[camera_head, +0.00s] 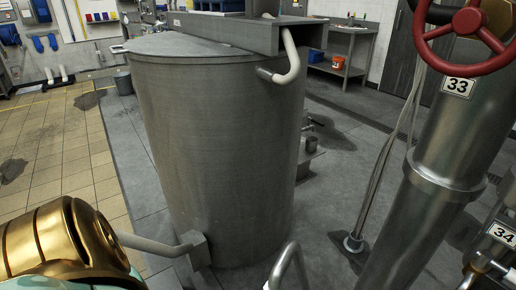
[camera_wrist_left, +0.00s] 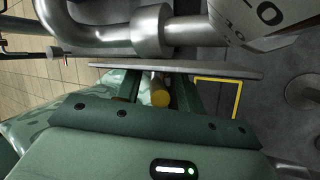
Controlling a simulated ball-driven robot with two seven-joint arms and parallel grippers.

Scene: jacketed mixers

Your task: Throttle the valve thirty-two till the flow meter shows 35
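Valve thirty-two and a readable flow meter cannot be made out in either view. In the head view a red handwheel (camera_head: 466,32) sits at the top right, above a plate marked 33 (camera_head: 458,87) on a thick steel pipe. A plate marked 34 (camera_head: 502,234) shows at the lower right edge. My left gripper (camera_wrist_left: 158,82) shows in the left wrist view with its dark green fingers apart. A small yellow cylinder (camera_wrist_left: 160,93) shows between them; whether they touch it I cannot tell. My right gripper is in neither view.
A large steel tank (camera_head: 215,140) fills the middle of the head view. A bent pale pipe (camera_head: 290,60) runs down its upper side. In the wrist view a steel pipe (camera_wrist_left: 150,30) crosses just beyond the fingers. Tiled floor (camera_head: 55,140) is open at left.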

